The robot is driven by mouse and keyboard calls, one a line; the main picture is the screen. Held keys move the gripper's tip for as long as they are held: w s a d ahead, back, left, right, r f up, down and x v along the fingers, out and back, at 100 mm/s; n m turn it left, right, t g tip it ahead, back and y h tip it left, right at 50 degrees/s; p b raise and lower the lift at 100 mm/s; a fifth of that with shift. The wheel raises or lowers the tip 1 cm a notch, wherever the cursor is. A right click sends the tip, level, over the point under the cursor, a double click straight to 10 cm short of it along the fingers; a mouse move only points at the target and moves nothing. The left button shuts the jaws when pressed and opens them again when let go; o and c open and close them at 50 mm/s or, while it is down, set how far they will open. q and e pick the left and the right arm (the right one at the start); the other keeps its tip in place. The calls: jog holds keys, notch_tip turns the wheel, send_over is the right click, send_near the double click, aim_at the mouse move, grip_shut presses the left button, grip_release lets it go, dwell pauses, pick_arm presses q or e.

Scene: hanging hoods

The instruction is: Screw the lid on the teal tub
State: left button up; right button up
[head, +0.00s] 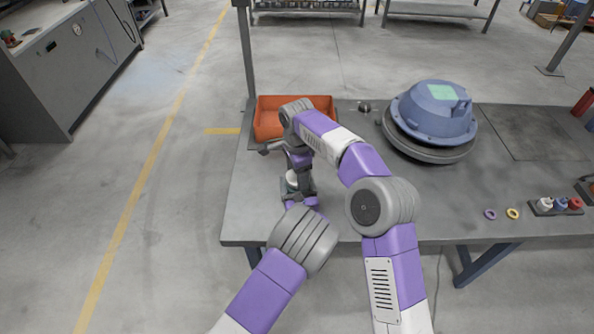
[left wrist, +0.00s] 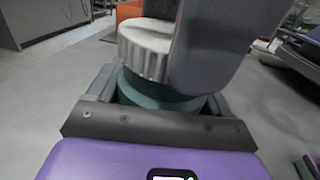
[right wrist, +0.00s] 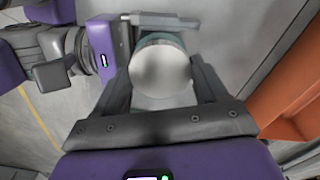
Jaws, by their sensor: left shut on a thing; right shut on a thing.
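The teal tub (left wrist: 160,92) stands upright between the fingers of my left gripper (left wrist: 155,100), which is shut on it. The white ridged lid (left wrist: 145,50) is at the tub's top; it also shows in the right wrist view (right wrist: 160,72). My right gripper (right wrist: 162,62) is shut on the lid from above, its fingers on either side. In the right wrist view a teal edge of the tub (right wrist: 158,38) shows behind the lid. I cannot tell how far the lid is threaded on. In the head view my arms mostly hide both.
An orange bin (head: 268,118) stands behind my right gripper on the grey table (head: 330,222). A blue domed hood (head: 436,110) stands to the right. Small rings (head: 490,214) and a rack of small coloured parts (head: 556,205) lie at the right front.

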jog(key=shift+f, duration=0.55)
dwell(0.4)
pick_arm(q)
grip_shut()
pick_arm(e)
jog(key=m, duration=0.3)
jog(key=o, duration=1)
jog(key=shift+r, duration=0.1)
jog(key=shift+r, duration=2.2)
